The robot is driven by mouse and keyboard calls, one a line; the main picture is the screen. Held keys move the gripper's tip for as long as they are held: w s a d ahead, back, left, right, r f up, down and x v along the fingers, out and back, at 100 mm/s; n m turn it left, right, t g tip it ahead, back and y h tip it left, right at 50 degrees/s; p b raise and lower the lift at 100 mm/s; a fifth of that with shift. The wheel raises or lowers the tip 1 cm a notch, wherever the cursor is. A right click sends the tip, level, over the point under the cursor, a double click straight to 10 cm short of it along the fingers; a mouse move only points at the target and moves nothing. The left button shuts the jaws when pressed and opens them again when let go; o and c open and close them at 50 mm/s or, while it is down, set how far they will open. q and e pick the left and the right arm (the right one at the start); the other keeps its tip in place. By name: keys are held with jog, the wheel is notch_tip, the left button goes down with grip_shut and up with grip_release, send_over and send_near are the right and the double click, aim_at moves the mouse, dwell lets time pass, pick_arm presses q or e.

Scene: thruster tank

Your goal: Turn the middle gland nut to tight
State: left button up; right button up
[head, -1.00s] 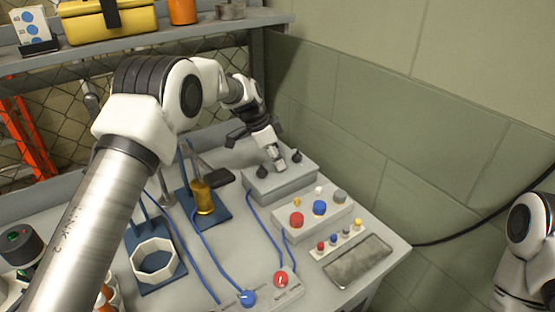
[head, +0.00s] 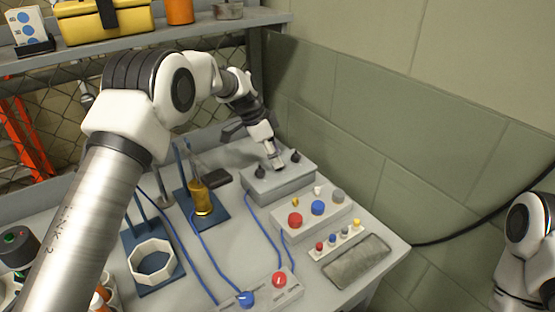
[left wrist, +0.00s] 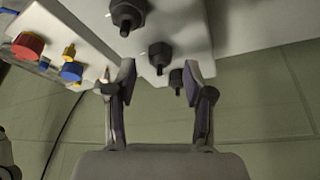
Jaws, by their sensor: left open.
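A grey box (head: 281,186) at the back right of the bench carries a row of black gland nuts. In the head view the near-left nut (head: 260,171) and the far-right nut (head: 295,156) show; the middle one is hidden behind my left gripper (head: 276,161). In the left wrist view three nuts show: a large one (left wrist: 127,12) at the top, the middle gland nut (left wrist: 160,54), and a smaller-looking one (left wrist: 176,78). My left gripper (left wrist: 160,68) is open, its fingertips on either side of the middle nut with gaps visible. Small white marks show beside two nuts.
A panel with red, blue and yellow knobs (head: 318,208) and a grey tray (head: 357,262) lie in front of the box. A brass cylinder (head: 202,198) stands left of it. Blue cables cross the bench. A green wall (head: 340,100) rises close behind.

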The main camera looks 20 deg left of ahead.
pick_arm(q)
jog(key=v, duration=0.9)
jog(key=shift+r, duration=0.35)
